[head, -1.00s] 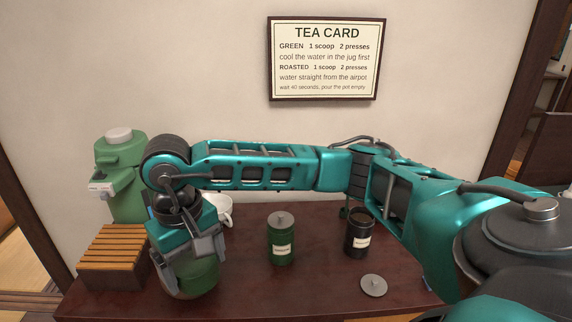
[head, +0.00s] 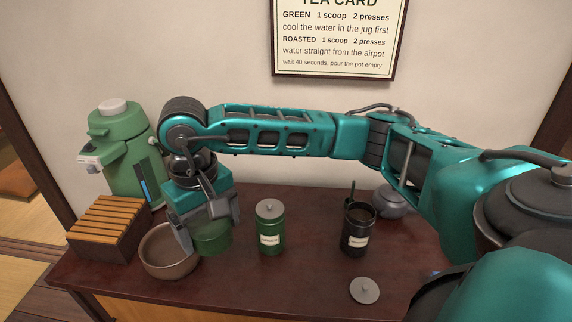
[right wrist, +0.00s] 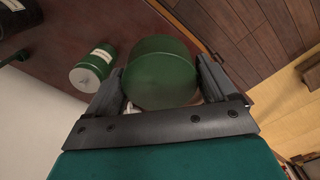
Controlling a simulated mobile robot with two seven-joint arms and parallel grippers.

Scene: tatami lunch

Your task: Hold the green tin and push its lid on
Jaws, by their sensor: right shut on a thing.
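The green tin (head: 270,232) stands upright on the dark table with a cream label and its grey knobbed lid (head: 269,208) on top. I cannot tell how tightly the lid sits. The tin also shows in the right wrist view (right wrist: 98,66), left of my fingers. My right gripper (head: 207,238) is left of the tin and apart from it. It is shut on a plain green round vessel (head: 213,238), whose broad green face (right wrist: 160,78) lies between the fingers in the right wrist view. My left gripper is not in view.
A brown bowl (head: 160,262) is just left of the held vessel. A slatted wooden box (head: 104,228) and green airpot (head: 120,150) stand further left. An open black tin (head: 356,238), a loose grey lid (head: 364,290) and grey teapot (head: 388,202) are to the right.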

